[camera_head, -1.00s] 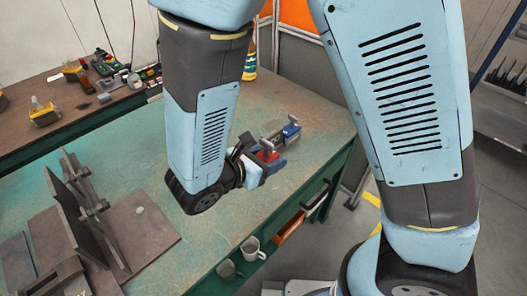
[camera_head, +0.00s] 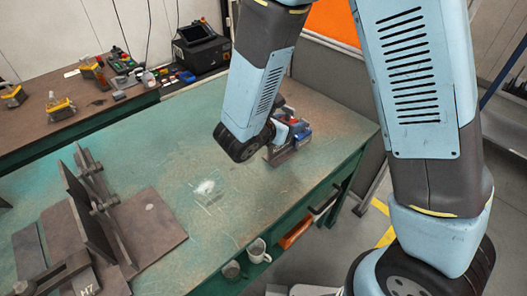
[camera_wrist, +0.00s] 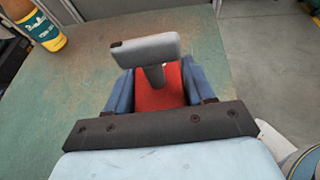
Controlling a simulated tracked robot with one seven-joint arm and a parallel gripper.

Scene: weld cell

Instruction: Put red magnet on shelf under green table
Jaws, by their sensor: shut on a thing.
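The red magnet (camera_wrist: 158,92) sits between the two blue fingers of my gripper (camera_wrist: 160,78) in the wrist view. A grey T-shaped piece (camera_wrist: 147,48) rises in front of it; I cannot tell whether it is part of the magnet. In the head view my gripper (camera_head: 292,130) is over the right part of the green table (camera_head: 240,185), partly hidden by my arm. I cannot tell whether the magnet touches the tabletop. The shelf under the table shows along the front side, holding an orange item (camera_head: 296,232) and a dark item (camera_head: 325,200).
Dark steel plates with clamps (camera_head: 95,205) stand on the table's left. A brown bench (camera_head: 90,105) behind holds tools and a black case (camera_head: 200,47). A yellow and teal bottle (camera_wrist: 40,26) shows in the wrist view. Floor is open at right.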

